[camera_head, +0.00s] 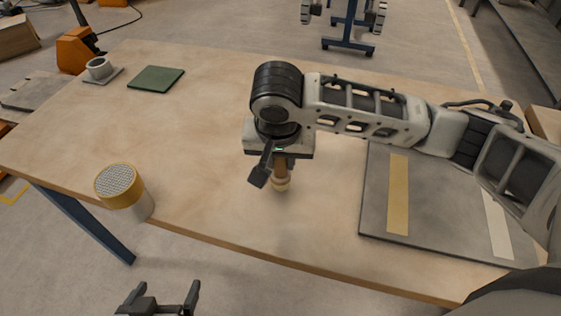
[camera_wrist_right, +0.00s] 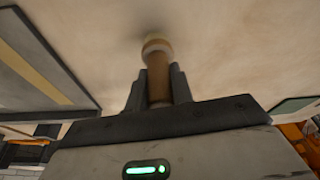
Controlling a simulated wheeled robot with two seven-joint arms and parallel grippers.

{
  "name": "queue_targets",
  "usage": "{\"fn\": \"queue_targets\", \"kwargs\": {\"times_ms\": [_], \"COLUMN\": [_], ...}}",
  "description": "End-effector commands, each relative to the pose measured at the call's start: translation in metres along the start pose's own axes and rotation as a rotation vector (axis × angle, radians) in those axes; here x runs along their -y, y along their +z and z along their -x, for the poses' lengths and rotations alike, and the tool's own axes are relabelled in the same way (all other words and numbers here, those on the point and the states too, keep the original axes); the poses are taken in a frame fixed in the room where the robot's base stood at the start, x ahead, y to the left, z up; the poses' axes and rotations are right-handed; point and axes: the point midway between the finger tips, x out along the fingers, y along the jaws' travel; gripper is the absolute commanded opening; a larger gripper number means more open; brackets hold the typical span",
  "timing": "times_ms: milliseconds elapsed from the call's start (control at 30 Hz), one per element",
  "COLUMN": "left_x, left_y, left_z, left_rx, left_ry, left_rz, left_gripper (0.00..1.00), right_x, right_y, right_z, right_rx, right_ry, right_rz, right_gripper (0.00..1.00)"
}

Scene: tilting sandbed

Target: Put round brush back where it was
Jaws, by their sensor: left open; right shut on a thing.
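The round brush (camera_head: 281,183) has a brown wooden handle and a paler rounded end, which points down toward the table. My right gripper (camera_head: 270,174) is shut on its handle, above the middle of the table near the front edge. In the right wrist view the brush (camera_wrist_right: 157,72) sits between the two dark fingers (camera_wrist_right: 158,88), its pale end outward. Whether that end touches the table I cannot tell. My left gripper (camera_head: 160,304) is open and empty at the bottom, in front of the table; only its tips show.
A jar with a mesh top (camera_head: 121,184) stands at the front left edge. A grey board (camera_head: 437,220) with yellow and white strips lies at right. The table's left middle is clear.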

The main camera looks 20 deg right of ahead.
Motion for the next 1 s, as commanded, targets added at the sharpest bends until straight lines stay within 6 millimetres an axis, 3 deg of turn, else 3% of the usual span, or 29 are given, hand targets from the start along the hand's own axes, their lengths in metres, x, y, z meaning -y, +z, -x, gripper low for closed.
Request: {"fn": "queue_targets", "kwargs": {"times_ms": [100, 467, 500, 567, 867, 1000], "left_x": [0.000, 0.000, 0.000, 0.000, 0.000, 0.000], "left_y": [-0.001, -0.004, -0.003, -0.003, 0.001, 0.000], "left_z": [0.000, 0.001, 0.001, 0.001, 0.000, 0.000], "left_rx": [-0.003, -0.006, -0.006, -0.006, 0.001, 0.002], "left_ry": [0.001, 0.001, 0.000, 0.000, 0.000, 0.000], "left_rz": [0.001, 0.001, 0.000, 0.000, 0.000, 0.001], "left_gripper": [0.89, 0.89, 0.89, 0.89, 0.89, 0.89], "right_x": [0.000, 0.000, 0.000, 0.000, 0.000, 0.001], "right_y": [0.002, 0.003, 0.003, 0.003, 0.003, 0.003], "right_z": [-0.010, -0.012, -0.013, -0.013, -0.012, 0.001], "right_rx": [-0.001, -0.001, -0.002, -0.002, -0.002, -0.001], "right_ry": [0.000, -0.001, -0.001, -0.001, -0.002, -0.004], "right_rz": [-0.002, -0.002, -0.002, -0.002, -0.002, -0.002], "right_gripper": [0.00, 0.00, 0.28, 0.45, 0.45, 0.45]}}
